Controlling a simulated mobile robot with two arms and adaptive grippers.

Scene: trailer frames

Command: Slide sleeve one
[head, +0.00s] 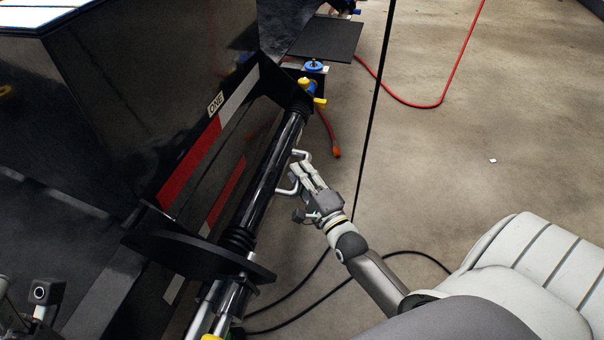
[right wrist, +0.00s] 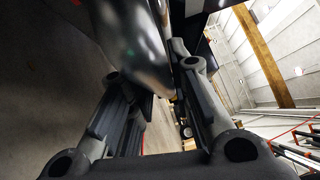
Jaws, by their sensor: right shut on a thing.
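The sleeve (head: 272,172) is a long glossy black tube running slantwise along the trailer's side, below a label reading "ONE" (head: 216,103). A bent silver handle (head: 285,191) sticks out from its right side. My right gripper (head: 302,173) is at this handle and is shut on it. In the right wrist view a shiny rounded metal bar (right wrist: 130,45) lies between the fingers of the right gripper (right wrist: 152,75). A grey jointed part, likely of my left gripper (head: 42,293), shows at the lower left edge; its fingers cannot be made out.
The black trailer (head: 150,90) with red and white strips fills the left. A red hose (head: 440,102) and black cables (head: 300,285) lie on open concrete.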

